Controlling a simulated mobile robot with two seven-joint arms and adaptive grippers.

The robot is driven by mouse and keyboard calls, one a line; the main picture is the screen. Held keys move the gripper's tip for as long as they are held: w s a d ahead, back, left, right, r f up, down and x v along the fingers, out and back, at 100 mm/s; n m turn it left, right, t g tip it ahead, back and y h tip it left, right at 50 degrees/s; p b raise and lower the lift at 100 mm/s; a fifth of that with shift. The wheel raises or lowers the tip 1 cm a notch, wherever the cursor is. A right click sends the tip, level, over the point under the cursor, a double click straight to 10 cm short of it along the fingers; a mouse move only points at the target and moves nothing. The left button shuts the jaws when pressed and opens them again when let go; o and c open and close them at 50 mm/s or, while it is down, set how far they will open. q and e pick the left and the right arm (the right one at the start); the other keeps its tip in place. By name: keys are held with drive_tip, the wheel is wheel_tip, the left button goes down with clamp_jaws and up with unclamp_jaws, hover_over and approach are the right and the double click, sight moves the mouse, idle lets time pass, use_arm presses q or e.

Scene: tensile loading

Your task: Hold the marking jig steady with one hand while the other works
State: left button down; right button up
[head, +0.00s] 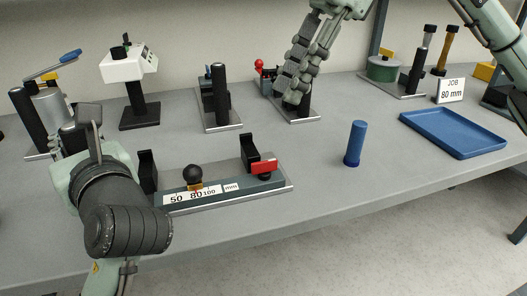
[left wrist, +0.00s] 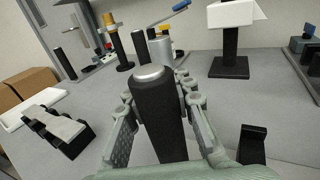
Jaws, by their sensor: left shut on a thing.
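The marking jig (head: 225,191) lies at the front of the table in the head view. It has a 50, 80, 100 mm scale, a round black knob (head: 193,173), black uprights at both ends and a red block (head: 264,167) at the right. My left gripper (head: 90,135) is beside the jig's left end, its fingers partly hidden by my own wrist. In the left wrist view it is shut on a dark cylinder with a silver top (left wrist: 157,105). My right gripper (head: 297,85) is at the top centre, its fingertips over a rear fixture; its opening is unclear.
A blue cylinder (head: 356,143) stands right of the jig. A blue tray (head: 440,131) and an "80 mm" job card (head: 450,91) are at the right. Several fixtures line the back, including a white-headed device (head: 128,66). The table between cylinder and tray is clear.

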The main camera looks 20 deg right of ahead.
sight(268, 161)
drive_tip(key=shift+h, duration=0.4)
drive_tip(key=x, duration=0.8)
drive_tip(key=d+x, duration=0.1)
drive_tip(key=x, duration=0.3)
drive_tip(key=shift+s+f, duration=0.3)
clamp_jaws()
